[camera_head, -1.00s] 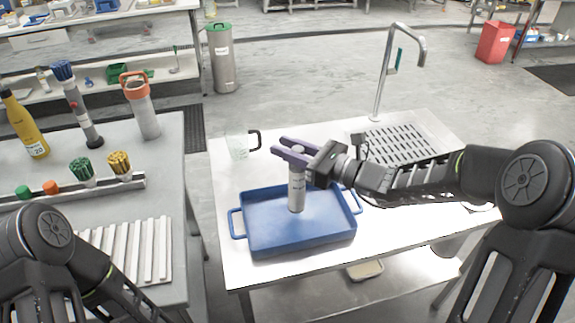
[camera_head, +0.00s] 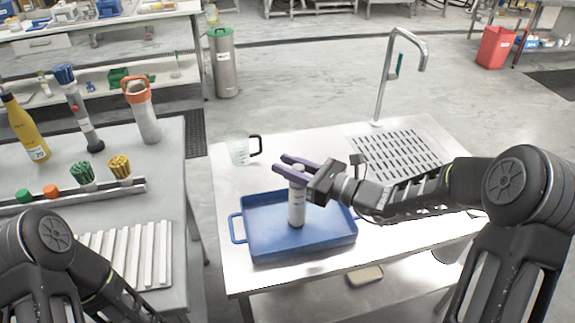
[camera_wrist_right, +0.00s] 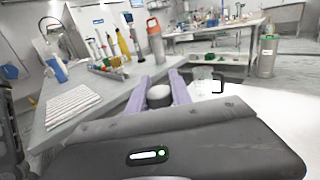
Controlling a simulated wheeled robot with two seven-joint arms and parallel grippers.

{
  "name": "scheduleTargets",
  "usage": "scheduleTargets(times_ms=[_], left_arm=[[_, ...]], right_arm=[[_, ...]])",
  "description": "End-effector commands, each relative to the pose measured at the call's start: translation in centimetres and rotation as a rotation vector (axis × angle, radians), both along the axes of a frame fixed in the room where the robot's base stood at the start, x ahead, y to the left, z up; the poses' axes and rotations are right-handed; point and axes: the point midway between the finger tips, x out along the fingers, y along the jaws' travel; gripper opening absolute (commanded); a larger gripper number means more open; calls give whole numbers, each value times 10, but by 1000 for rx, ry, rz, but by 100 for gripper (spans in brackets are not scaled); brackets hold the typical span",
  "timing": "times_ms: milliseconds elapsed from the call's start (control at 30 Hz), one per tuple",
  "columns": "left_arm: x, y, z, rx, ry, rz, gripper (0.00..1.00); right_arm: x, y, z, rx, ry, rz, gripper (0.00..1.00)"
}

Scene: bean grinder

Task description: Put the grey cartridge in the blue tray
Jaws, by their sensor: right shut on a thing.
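The grey cartridge (camera_head: 297,208) is upright over the blue tray (camera_head: 262,250), inside its outline in the head view. I cannot tell whether its lower end touches the tray floor. My right gripper (camera_head: 289,170) is shut on the cartridge near its top, with purple fingers on either side. In the right wrist view the cartridge's round top (camera_wrist_right: 159,95) shows between the two purple fingers (camera_wrist_right: 160,88). My left arm shows at the lower left of the head view, but its gripper is out of view.
A glass jug (camera_head: 239,150) stands behind the tray. A tap (camera_head: 385,75) and drain grid (camera_head: 400,150) are at the back right. The left table holds a yellow bottle (camera_head: 25,130), an orange-topped container (camera_head: 143,110), brushes and a white ribbed rack (camera_head: 130,250).

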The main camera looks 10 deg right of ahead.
Motion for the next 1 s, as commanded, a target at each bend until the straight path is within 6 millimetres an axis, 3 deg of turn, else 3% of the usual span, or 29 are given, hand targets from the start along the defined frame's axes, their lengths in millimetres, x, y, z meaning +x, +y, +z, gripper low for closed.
scheduleTargets(times_ms=[300, 633, 767, 1000], left_arm=[[0, 0, -1, 0, 0, 0, 81], [0, 0, 4, 0, 0, 0, 81], [0, 0, 0, 0, 0, 0, 81], [0, 0, -3, 0, 0, 0, 81]], right_arm=[[0, 0, -1, 0, 0, 0, 48], [0, 0, 4, 0, 0, 0, 48], [-8, -11, 1, -1, 0, -4, 48], [-38, -45, 1, -2, 1, -6, 48]])
